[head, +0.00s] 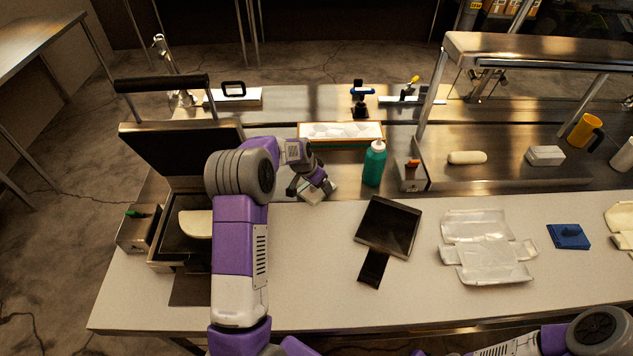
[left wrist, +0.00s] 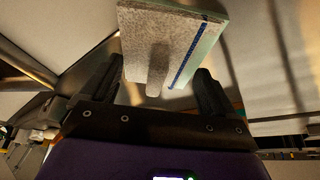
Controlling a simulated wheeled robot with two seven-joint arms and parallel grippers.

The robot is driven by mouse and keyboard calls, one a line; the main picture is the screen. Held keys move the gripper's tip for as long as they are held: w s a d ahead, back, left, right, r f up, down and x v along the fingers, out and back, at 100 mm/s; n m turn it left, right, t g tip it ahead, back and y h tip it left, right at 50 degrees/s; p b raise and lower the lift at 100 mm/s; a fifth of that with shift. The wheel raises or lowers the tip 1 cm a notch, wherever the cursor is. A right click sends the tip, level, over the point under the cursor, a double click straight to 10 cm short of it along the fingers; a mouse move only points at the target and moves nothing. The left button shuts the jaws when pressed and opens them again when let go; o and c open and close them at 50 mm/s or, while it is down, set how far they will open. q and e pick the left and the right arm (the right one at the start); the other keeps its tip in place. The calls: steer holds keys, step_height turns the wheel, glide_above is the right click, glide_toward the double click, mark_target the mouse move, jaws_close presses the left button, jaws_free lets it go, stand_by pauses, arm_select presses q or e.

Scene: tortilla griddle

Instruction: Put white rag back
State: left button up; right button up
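The white rag (head: 316,195) lies around the border of the white counter and the steel surface, partly hidden under my left gripper. In the left wrist view the rag (left wrist: 160,42) is a folded pale cloth with a blue stripe, and a narrow greyish part of it points back between the fingers. My left gripper (head: 309,187) is directly over the rag. Its fingers (left wrist: 152,88) are spread wide, with a visible gap on each side of that narrow part. I cannot tell whether a fingertip touches the cloth. My right gripper is out of view; only its arm shows at bottom right.
A green bottle (head: 374,164) stands right of my left gripper, with a framed tray (head: 341,144) behind. The open griddle press (head: 180,150) is at left. A dark spatula (head: 388,228), clear packaging (head: 487,248) and a blue item (head: 568,236) lie on the counter (head: 320,290).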

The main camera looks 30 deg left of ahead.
arm_select(q)
steer(key=shift+o, duration=0.9)
steer(key=shift+r+p, duration=0.3)
steer(key=shift+p, duration=0.05)
steer(key=v, duration=1.1)
steer(key=shift+r, duration=0.35)
steer(key=shift+s+a, duration=0.1)
